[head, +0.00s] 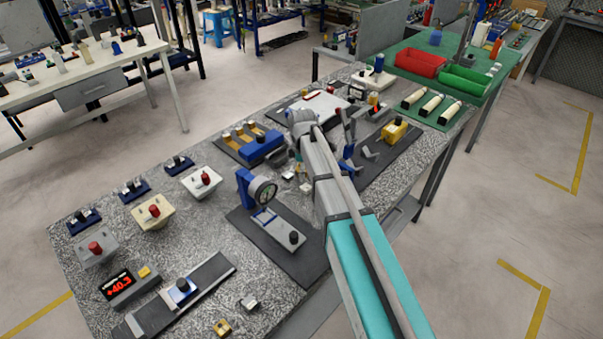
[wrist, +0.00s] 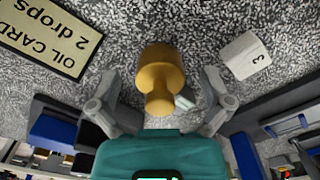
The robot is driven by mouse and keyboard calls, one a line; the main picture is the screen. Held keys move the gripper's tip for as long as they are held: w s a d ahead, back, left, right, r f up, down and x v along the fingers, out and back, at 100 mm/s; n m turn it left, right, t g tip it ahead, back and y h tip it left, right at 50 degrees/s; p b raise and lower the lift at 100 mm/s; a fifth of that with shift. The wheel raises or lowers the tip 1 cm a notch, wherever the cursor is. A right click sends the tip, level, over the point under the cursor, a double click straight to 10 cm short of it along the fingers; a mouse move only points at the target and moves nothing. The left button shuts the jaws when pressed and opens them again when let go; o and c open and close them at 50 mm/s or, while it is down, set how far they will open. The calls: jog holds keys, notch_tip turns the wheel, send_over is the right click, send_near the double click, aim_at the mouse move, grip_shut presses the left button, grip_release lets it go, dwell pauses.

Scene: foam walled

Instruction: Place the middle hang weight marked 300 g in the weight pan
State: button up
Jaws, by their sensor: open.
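In the wrist view a brass-coloured weight-like piece (wrist: 160,78) with a wide rounded end, a neck and a smaller end lies in view between my fingers. No mark is readable on it, so I cannot tell if it is the 300 g one. My gripper (wrist: 158,90) is open, one finger on each side, with visible gaps to the piece. In the head view my arm hides most of the gripper. Several brass-coloured pieces (head: 240,133) stand in a row beside a blue block (head: 262,148). I cannot pick out the weight pan for certain.
The wrist view shows an oil card (wrist: 48,35) and a white cube marked 3 (wrist: 245,55) near the fingers. In the head view a dial gauge (head: 263,190) on a blue stand is left of my arm. Red (head: 420,62) and green (head: 465,80) bins stand at the back right.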

dwell(0.4)
grip_shut()
dwell(0.4)
jog(key=shift+r, duration=0.2)
notch_tip(320, 180, up, 3)
jog(key=p, duration=0.3)
jog(key=s+d+r+p, duration=0.4)
jog(key=s+r+p, duration=0.5)
jog(key=s, duration=0.4)
jog(key=shift+s+r+p, duration=0.25)
jog(key=shift+r+p, duration=0.1)
jog(key=shift+p, duration=0.15)
